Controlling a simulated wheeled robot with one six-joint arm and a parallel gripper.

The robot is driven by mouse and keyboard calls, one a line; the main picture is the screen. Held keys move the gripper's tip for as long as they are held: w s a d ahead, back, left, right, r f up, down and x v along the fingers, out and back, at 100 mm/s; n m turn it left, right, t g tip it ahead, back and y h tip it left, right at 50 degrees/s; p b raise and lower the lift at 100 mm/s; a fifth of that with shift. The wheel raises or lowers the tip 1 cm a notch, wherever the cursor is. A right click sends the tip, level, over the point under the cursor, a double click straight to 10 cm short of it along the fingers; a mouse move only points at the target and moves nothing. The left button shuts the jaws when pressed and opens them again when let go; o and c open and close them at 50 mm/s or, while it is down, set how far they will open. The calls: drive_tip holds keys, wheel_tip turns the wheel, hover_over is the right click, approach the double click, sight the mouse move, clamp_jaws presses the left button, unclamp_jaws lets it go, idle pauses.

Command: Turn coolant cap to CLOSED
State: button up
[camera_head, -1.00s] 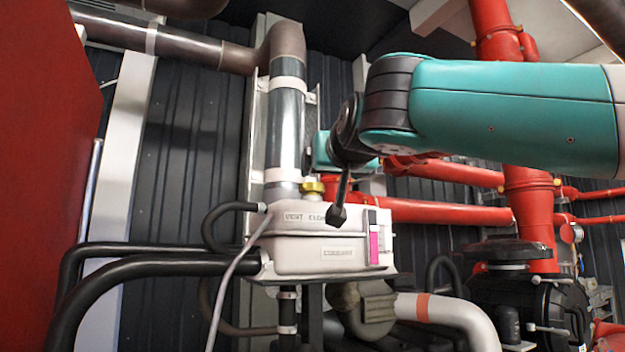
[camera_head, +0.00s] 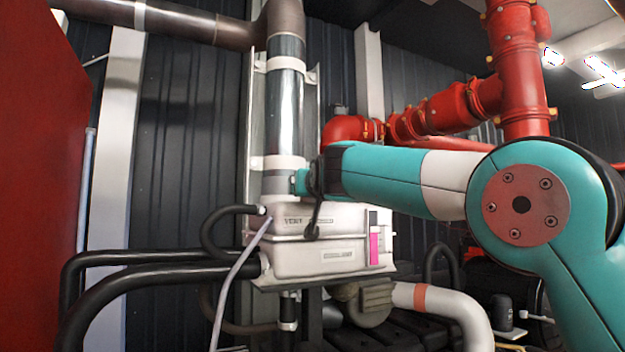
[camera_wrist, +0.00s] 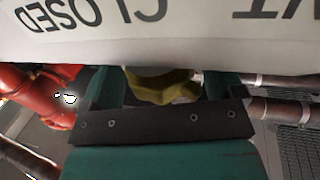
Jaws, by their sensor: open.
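The coolant cap (camera_wrist: 163,88) is yellow and lobed. In the wrist view it sits between the two teal fingers of my gripper (camera_wrist: 162,80), with gaps on both sides. In the head view the cap is hidden behind the end of my arm. The white coolant tank (camera_head: 300,262) fills the top of the wrist view, where its lettering, with CLOSED at the left and part of VENT at the right, appears upside down. My gripper is open around the cap, at the top of the tank.
A vertical metal pipe (camera_head: 286,110) rises just behind the tank. Black hoses (camera_head: 150,255) and a thin grey hose (camera_head: 236,270) run at its left. Red pipes (camera_head: 440,112) stand at the back right, and a red panel (camera_head: 50,150) is at the far left.

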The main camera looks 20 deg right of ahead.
drive_tip(key=c, duration=0.9)
